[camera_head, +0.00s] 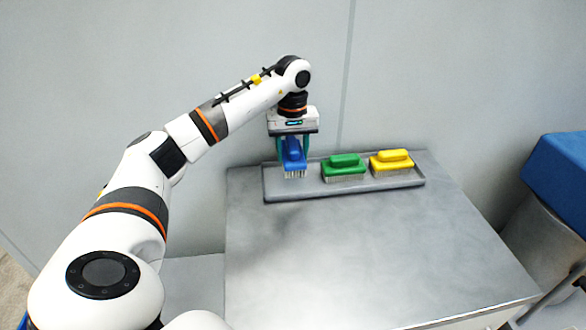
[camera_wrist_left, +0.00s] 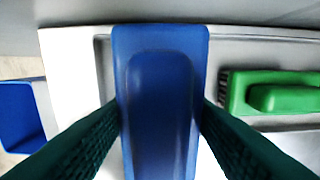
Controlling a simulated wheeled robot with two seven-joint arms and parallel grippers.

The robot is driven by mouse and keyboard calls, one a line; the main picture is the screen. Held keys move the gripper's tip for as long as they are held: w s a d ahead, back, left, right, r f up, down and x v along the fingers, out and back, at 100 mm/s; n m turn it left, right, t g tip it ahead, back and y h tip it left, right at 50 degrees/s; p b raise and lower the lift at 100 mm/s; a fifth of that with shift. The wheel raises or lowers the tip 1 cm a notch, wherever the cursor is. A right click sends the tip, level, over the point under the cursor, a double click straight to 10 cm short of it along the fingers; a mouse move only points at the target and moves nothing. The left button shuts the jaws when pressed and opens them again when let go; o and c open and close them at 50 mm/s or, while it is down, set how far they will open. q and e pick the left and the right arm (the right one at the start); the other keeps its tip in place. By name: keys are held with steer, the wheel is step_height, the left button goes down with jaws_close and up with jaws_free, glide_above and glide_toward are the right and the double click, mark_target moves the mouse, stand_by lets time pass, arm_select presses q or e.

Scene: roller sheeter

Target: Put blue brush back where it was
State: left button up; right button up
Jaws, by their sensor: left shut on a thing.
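The blue brush (camera_head: 294,158) is held by my left gripper (camera_head: 293,150) at the left end of the grey tray (camera_head: 300,193). Its bristles point down; I cannot tell whether they touch the tray floor. In the left wrist view the brush (camera_wrist_left: 160,95) fills the middle, and the green fingers of my left gripper (camera_wrist_left: 160,125) are shut on its two long sides. The tray rim (camera_wrist_left: 75,50) shows behind it. My right gripper is not in view.
A green brush (camera_head: 344,167) and a yellow brush (camera_head: 391,162) sit in the tray to the right of the blue one. The metal table (camera_head: 350,250) in front is clear. A wall stands behind the tray. A blue-topped bin (camera_head: 560,175) is at the right.

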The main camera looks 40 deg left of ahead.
mark_target(292, 142)
arm_select(q)
steer(key=shift+f, duration=2.6)
steer(key=shift+f, duration=0.1)
steer(key=o, duration=0.9)
steer(key=shift+o, duration=0.2)
step_height(292, 142, up, 12)
steer(key=shift+r, duration=0.1)
